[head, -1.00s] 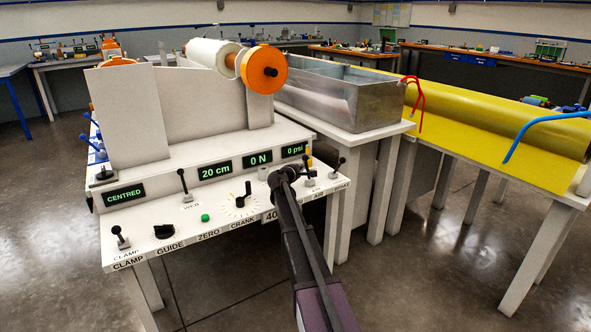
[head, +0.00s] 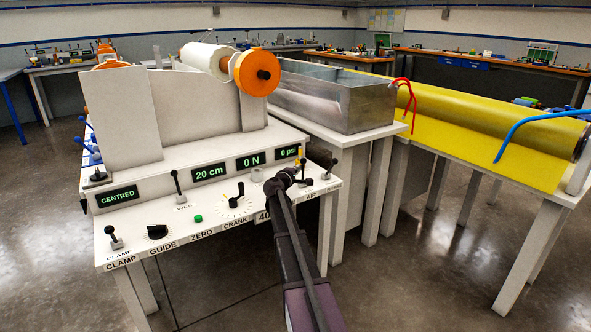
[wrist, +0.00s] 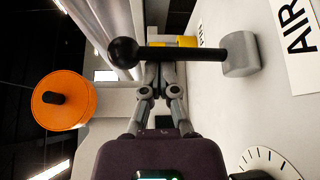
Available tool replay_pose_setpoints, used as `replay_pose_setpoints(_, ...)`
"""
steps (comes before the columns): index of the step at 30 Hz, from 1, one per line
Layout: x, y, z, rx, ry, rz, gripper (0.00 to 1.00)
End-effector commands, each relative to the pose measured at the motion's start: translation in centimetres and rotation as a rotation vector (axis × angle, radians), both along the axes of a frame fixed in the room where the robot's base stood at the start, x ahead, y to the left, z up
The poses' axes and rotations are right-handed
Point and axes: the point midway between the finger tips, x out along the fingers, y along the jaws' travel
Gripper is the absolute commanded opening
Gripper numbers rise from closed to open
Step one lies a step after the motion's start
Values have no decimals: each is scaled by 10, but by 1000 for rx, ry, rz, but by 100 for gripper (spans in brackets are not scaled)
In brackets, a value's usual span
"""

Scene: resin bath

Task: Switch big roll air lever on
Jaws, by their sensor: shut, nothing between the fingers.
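The air lever (head: 305,169) is a short black rod with a black ball on a grey base, near the right end of the white panel. In the wrist view the lever (wrist: 195,54) lies across the picture, its base beside the AIR label (wrist: 296,35). My gripper (head: 288,175) is shut and empty, just left of the lever in the head view. In the wrist view my gripper's fingertips (wrist: 159,72) are close to the rod near its ball; I cannot tell whether they touch. The pressure display (head: 289,152) reads 0 psi.
Another black-ball lever (head: 331,168) stands to the right, by the brake label. The crank dial (head: 233,204) and a lever (head: 177,186) are on the left. The orange-ended roll (head: 257,73) sits above. A metal bath (head: 352,105) stands behind.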

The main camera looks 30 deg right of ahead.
Motion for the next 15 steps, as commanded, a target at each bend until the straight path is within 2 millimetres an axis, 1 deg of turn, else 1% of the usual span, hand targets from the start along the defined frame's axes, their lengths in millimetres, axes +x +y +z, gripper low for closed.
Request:
replay_pose_setpoints(1,-6,-2,0,0,0,-4,0)
replay_pose_setpoints(6,-18,-5,-2,0,1,-7,0)
replay_pose_setpoints(15,-29,-5,-5,0,1,-6,0)
